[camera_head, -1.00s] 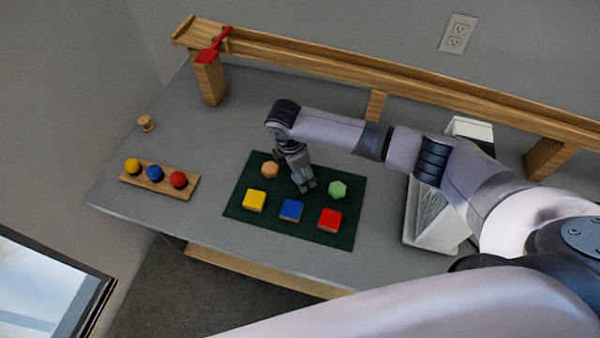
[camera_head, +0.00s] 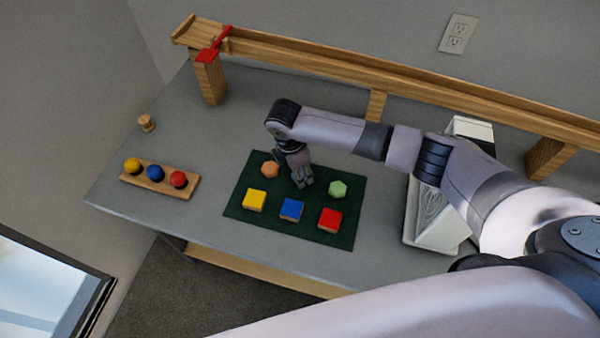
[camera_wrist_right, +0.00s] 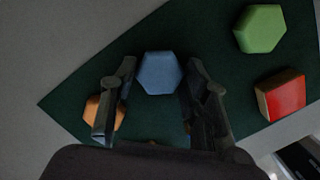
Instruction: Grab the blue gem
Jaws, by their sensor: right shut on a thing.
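The blue gem (camera_wrist_right: 160,73) is a blue hexagonal piece, seen between the two fingers in the right wrist view. My right gripper (camera_head: 303,182) is shut on it, low over the dark green mat (camera_head: 268,225). In the head view the gripper hides the gem. In the right wrist view the fingers of my right gripper (camera_wrist_right: 160,72) stand on either side of the gem. I cannot tell whether the gem still touches the mat. My left gripper is not in view.
An orange gem (camera_head: 270,170) and a green gem (camera_head: 338,189) flank the gripper. Yellow (camera_head: 254,200), blue (camera_head: 291,209) and red (camera_head: 330,220) blocks line the mat's front. A wooden holder (camera_head: 153,184) with coloured balls stands left. A wooden ramp (camera_head: 380,75) runs behind.

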